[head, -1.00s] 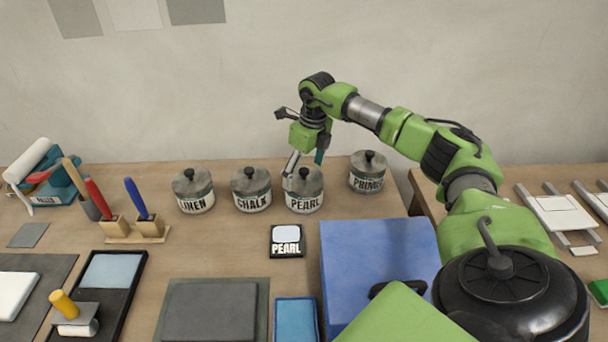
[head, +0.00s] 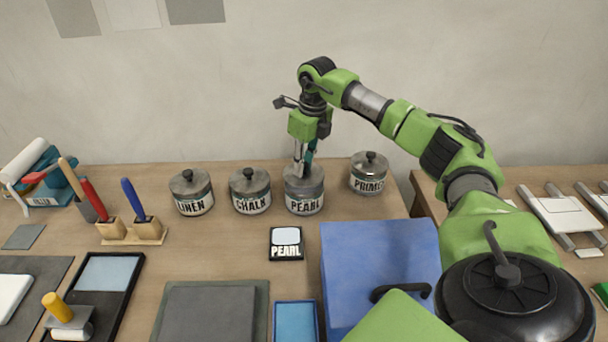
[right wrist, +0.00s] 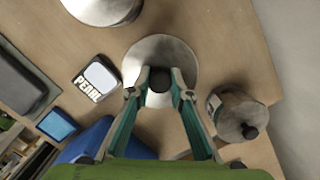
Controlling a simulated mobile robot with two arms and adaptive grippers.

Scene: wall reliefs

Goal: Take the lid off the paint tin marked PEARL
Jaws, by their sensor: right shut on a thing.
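The paint tin marked PEARL (head: 304,204) stands upright on the table in the head view, third in a row of tins. Its grey metal lid (head: 291,182) is on it, seen from above in the right wrist view (right wrist: 160,48). My right gripper (head: 304,170) points down over the tin, its fingers shut on the lid's black knob (right wrist: 159,80). The fingertips partly hide the knob in the head view. A small dark PEARL card (head: 286,243) lies in front of the tin. My left gripper is not in view.
Tins marked LINEN (head: 192,192), CHALK (head: 249,191) and PRIMER (head: 369,173) stand close on either side, with lids on. A blue box (head: 370,265) with a black handle stands in front right. Brushes in wooden holders (head: 146,228) stand at left. The wall is behind.

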